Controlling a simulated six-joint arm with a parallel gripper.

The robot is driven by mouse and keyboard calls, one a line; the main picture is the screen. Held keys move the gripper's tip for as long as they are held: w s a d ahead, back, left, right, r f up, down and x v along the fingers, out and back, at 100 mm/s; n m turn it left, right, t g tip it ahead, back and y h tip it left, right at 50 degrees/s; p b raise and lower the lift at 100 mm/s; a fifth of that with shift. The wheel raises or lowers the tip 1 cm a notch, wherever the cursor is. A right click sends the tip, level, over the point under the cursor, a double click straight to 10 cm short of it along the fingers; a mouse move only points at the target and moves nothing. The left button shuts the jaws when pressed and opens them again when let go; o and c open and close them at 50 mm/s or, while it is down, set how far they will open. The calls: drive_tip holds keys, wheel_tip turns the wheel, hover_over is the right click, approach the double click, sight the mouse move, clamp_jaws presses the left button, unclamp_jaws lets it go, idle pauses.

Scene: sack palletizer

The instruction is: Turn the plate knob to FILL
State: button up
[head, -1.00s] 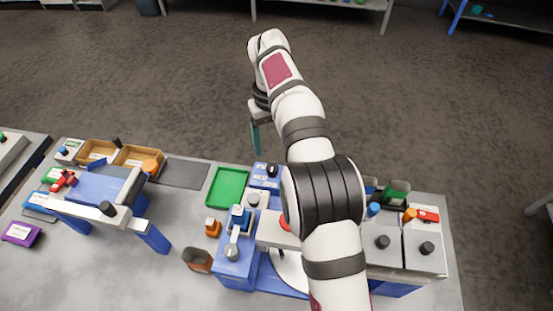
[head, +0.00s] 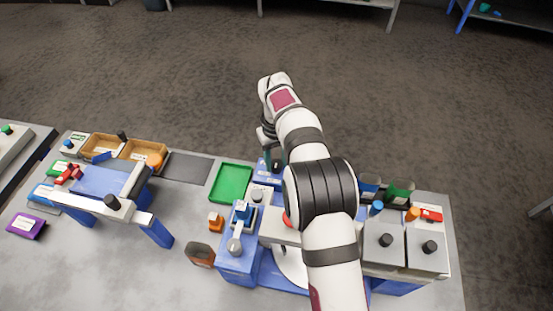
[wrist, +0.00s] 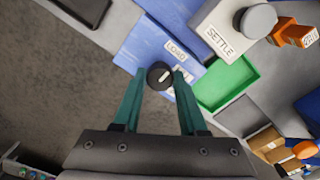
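The plate knob (wrist: 156,79) is a round black knob with a short white mark, set on a blue panel (wrist: 150,45) in the wrist view. A label reading LOAD (wrist: 176,48) is printed beyond it. A second white label is partly hidden by my right finger, and I cannot read it. My gripper (wrist: 160,72) has its two teal fingers apart, one on each side of the knob. I cannot tell whether they touch it. In the head view my gripper (head: 272,160) is low over the blue panel, behind the green tray's right side, and the knob is mostly hidden.
A green tray (head: 231,183) lies just left of the panel. A SETTLE label (wrist: 219,41) sits on a white block with a grey knob (wrist: 258,21). Bare floor lies beyond the bench.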

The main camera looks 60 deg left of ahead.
clamp_jaws()
drive_tip(key=shift+m, duration=0.3)
drive_tip(key=m, duration=1.1)
idle(0.5)
drive_tip(key=o, duration=0.8)
unclamp_jaws()
